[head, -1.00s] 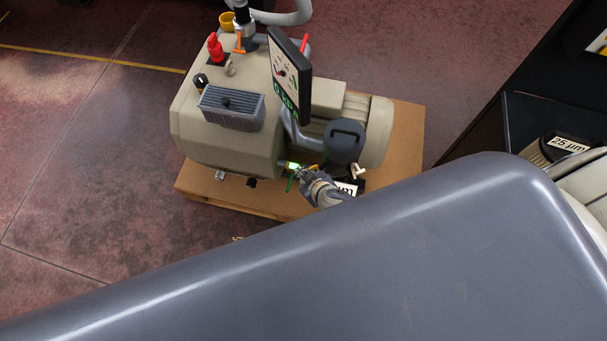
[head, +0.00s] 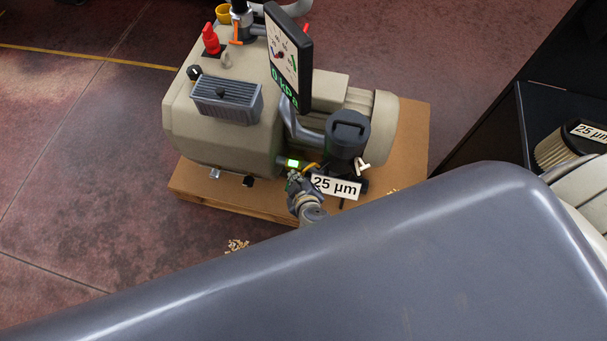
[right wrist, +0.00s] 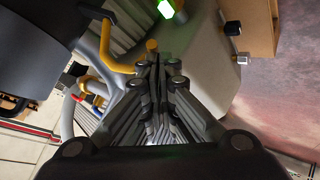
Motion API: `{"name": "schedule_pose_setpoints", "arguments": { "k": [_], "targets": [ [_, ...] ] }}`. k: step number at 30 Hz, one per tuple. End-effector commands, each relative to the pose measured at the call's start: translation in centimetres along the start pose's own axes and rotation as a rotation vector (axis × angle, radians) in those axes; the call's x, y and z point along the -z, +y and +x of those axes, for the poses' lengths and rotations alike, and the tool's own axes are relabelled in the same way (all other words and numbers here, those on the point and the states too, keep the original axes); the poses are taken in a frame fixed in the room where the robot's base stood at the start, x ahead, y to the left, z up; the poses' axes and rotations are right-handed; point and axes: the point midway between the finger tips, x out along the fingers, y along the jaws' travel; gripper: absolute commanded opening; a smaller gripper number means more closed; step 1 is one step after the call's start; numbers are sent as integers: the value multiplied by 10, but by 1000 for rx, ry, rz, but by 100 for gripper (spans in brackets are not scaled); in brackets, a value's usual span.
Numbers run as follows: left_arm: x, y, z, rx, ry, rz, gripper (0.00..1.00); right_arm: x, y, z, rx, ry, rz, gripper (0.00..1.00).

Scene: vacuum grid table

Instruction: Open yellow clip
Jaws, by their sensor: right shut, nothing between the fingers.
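A yellow bent rod, which looks like the yellow clip (right wrist: 112,52), shows in the right wrist view beside the dark filter housing (right wrist: 45,35). In the head view the clip is a small yellow piece (head: 311,168) below the dark filter housing (head: 347,134), partly hidden. My right gripper (head: 292,177) is just below and left of it, close to the pump. In the right wrist view my right gripper (right wrist: 156,66) is shut and empty, with its tips near the yellow rod's end; I cannot tell whether they touch. My left gripper is not in view.
The beige pump (head: 220,130) stands on a wooden base (head: 408,150). A gauge panel (head: 288,58) reads 0 kPa. A green light (head: 293,162) and a 25 µm label (head: 336,187) are near the gripper. A grey surface (head: 400,260) fills the foreground. Small crumbs (head: 237,245) lie on the floor.

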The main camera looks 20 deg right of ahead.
Motion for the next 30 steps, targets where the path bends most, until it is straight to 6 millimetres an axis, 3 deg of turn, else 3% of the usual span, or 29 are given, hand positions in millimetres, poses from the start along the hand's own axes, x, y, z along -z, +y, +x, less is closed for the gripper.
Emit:
{"name": "schedule_pose_setpoints", "arguments": {
  "k": [3, 16, 30],
  "targets": [
    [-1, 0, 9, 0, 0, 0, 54, -4, -5, 3, 0, -1, 0, 0],
    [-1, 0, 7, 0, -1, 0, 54, -2, -5, 2, 1, 0, 0, 0],
    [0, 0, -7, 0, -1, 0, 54, 8, 2, -8, 1, 0, 1, 0]
  ]
}}
